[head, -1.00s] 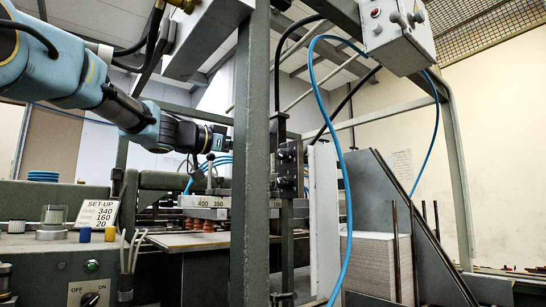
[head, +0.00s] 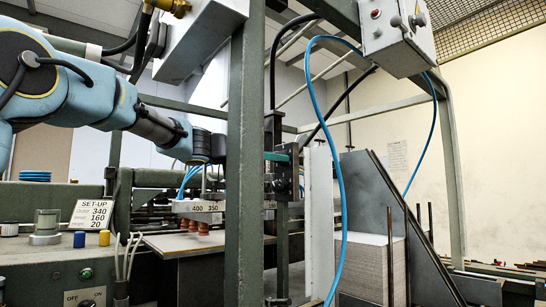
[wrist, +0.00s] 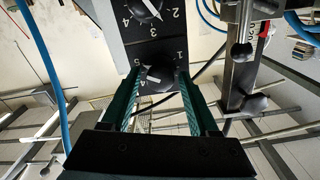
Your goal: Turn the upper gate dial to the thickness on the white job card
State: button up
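My gripper (wrist: 160,84) is open in the wrist view, its two teal fingers apart. Between the fingertips is a black dial knob (wrist: 158,77) with a white pointer, on a dark plate. A second dial (wrist: 146,8) shows at the top edge of the wrist view, numbers around it. Both fingers look clear of the nearer knob; I cannot tell the depth gap. In the head view a teal finger (head: 277,157) shows at the dark dial block, right of the green post hiding the gripper. A white set-up card (head: 92,212) reads 340, 160 and 20; its labels are too small.
The green post (head: 247,170) stands in front of my wrist. A blue hose (head: 338,180) hangs right of the dial column. A board stack (head: 368,265) stands at right. A metal lever with a ball knob (wrist: 254,104) is right of the fingers in the wrist view.

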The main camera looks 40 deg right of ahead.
grip_shut()
jog(key=shift+f+n+b, duration=0.15)
jog(key=shift+n+b, duration=0.15)
jog(key=shift+b, duration=0.15)
jog(key=shift+w+n+b, duration=0.1)
jog(key=shift+n+b, duration=1.85)
jog(key=shift+n, duration=12.55)
jog(key=shift+f, duration=0.1)
